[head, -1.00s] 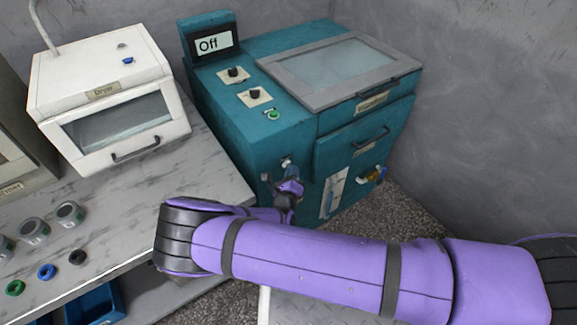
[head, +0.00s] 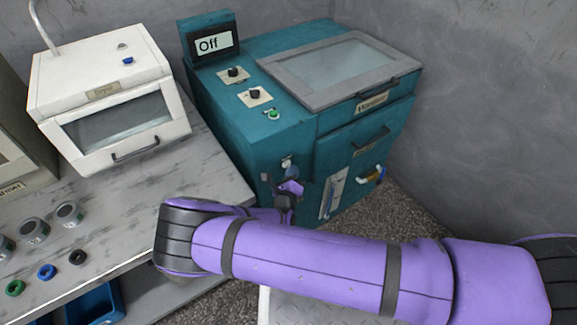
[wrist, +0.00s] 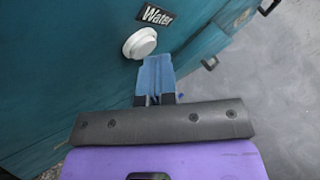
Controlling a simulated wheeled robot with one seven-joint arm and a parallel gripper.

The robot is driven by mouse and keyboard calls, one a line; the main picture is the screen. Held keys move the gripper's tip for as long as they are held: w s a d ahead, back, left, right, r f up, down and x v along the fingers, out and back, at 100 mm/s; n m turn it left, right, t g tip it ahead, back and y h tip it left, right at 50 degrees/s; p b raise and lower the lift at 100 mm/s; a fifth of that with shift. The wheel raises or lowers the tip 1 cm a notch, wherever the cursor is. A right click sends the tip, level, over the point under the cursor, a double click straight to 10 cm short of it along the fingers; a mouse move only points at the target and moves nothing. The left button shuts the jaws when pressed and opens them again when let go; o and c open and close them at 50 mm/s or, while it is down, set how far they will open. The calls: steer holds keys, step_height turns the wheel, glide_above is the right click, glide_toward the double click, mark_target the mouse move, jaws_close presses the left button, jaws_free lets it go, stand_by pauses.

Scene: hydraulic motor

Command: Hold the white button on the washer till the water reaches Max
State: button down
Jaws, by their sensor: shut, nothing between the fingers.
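The teal washer (head: 255,150) stands at the back, with its screen (head: 213,43) reading "Off". The round white button (wrist: 141,43) sits on its side below a "Water" label (wrist: 156,16) in the wrist view. It shows small in the head view (head: 286,162). My gripper (wrist: 155,62) is shut and empty, with its blue fingertips just to the lower right of the button. I cannot tell whether they touch it. An upright level gauge (head: 332,193) is on the washer's front; its level and Max mark are too small to read.
A white dryer (head: 105,85) stands on the marbled bench (head: 205,160) at left, with several grey-lidded containers and coloured rings. Grey walls stand close behind and at right.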

steer(key=shift+s+d, duration=0.45)
steer(key=shift+s, duration=0.25)
steer(key=shift+s+d, duration=0.7)
steer(key=shift+s, duration=0.35)
steer(key=shift+s+d, duration=0.7)
steer(key=shift+s, duration=0.3)
